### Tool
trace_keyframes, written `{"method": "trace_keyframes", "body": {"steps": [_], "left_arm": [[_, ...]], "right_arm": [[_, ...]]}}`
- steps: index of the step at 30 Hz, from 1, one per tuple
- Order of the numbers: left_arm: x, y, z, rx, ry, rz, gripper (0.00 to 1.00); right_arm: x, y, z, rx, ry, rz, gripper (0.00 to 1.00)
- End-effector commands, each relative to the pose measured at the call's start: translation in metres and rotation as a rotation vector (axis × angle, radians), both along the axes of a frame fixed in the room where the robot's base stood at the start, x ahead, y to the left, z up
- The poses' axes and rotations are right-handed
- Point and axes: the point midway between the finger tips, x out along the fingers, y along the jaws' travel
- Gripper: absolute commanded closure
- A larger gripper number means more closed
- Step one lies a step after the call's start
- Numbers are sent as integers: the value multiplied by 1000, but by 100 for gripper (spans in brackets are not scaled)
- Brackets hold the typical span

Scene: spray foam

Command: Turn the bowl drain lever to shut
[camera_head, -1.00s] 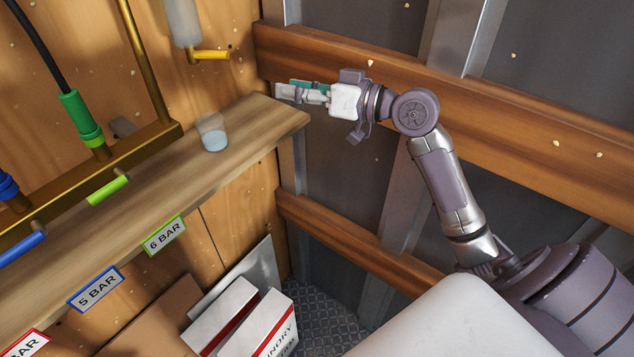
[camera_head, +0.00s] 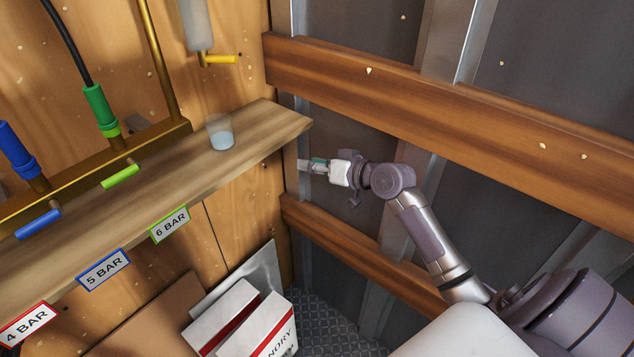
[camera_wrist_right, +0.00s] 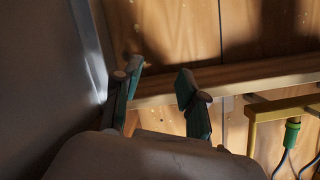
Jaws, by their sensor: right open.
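The yellow drain lever (camera_head: 221,59) sticks out sideways to the right, under a translucent grey bowl (camera_head: 195,24) on the wooden wall in the head view. My right gripper (camera_head: 312,166) is below and to the right of the lever, well apart from it, near the shelf's right end and the metal wall. In the right wrist view its two green-padded fingers (camera_wrist_right: 160,88) are spread with nothing between them. The lever is not seen in the wrist view. My left gripper is out of view.
A clear cup (camera_head: 221,133) with some liquid stands on the wooden shelf (camera_head: 262,125). A green lever (camera_head: 121,177) and a blue lever (camera_head: 38,224) sit on the brass manifold at left. A wooden rail (camera_head: 420,100) crosses the metal wall. Boxes (camera_head: 255,325) stand below.

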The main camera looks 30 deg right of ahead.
Motion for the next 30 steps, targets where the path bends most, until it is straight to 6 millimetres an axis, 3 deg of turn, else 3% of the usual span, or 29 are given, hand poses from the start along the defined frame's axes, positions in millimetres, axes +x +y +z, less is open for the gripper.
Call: {"method": "trace_keyframes", "body": {"steps": [7, 19, 21, 23, 26, 30], "left_arm": [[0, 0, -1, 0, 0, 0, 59], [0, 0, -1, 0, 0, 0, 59], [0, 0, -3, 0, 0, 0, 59], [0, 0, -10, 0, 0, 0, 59], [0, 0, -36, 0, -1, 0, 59], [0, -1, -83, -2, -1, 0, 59]], "right_arm": [[0, -4, -31, -6, 45, -28, 59], [0, -5, -37, -10, 53, -33, 59], [0, -3, -37, -20, 51, -27, 70], [3, 8, -38, -67, 42, 4, 80], [10, 48, -40, -274, 1, 114, 97], [11, 113, -33, -748, -106, 280, 100]]}}
